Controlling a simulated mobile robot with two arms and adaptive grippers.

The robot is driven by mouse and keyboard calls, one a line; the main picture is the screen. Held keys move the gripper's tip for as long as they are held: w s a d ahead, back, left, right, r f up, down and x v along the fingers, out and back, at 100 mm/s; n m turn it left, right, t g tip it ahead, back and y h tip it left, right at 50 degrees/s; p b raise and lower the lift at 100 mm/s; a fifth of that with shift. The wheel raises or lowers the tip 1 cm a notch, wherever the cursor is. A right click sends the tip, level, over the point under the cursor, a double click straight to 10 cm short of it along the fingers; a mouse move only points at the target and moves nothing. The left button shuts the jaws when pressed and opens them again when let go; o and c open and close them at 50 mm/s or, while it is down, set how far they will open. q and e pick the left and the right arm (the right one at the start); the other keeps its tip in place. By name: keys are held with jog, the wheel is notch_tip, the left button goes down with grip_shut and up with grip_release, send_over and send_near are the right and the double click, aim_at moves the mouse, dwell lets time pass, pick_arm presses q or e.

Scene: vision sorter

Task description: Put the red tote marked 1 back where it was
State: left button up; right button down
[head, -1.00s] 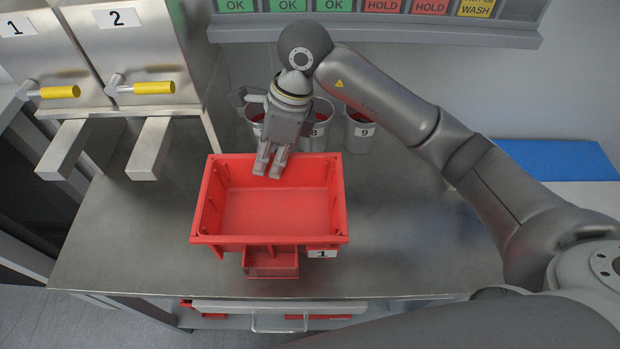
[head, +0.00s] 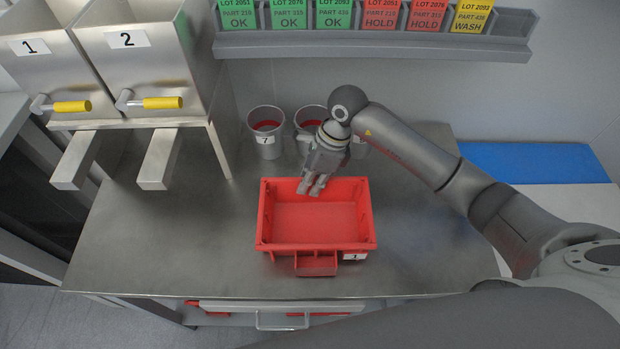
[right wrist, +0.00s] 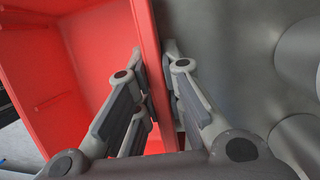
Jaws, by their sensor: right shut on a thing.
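The red tote (head: 290,247), open-topped and empty, is over the middle of the steel table, level, with a white label at its front right that seems to read 1. A small red lip sticks out at its front. My right gripper (head: 314,188) is shut on the tote's far wall from above. In the right wrist view the fingers (right wrist: 155,70) sit on both sides of that red wall. I cannot tell whether the tote's underside touches the table. My left gripper is not in view.
Metal cups, including cup 7 (head: 266,143), stand just behind the tote; one is partly hidden by my right arm. Steel hoppers 1 and 2 (head: 140,70) with yellow handles stand at the left. A blue surface (head: 540,163) lies at the right. The steel table (head: 180,235) is clear left of the tote.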

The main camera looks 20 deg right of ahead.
jog(key=c, duration=1.9)
grip_release()
jog(key=shift+f, duration=0.1)
jog(key=o, duration=0.4)
jog(key=shift+c, duration=0.2)
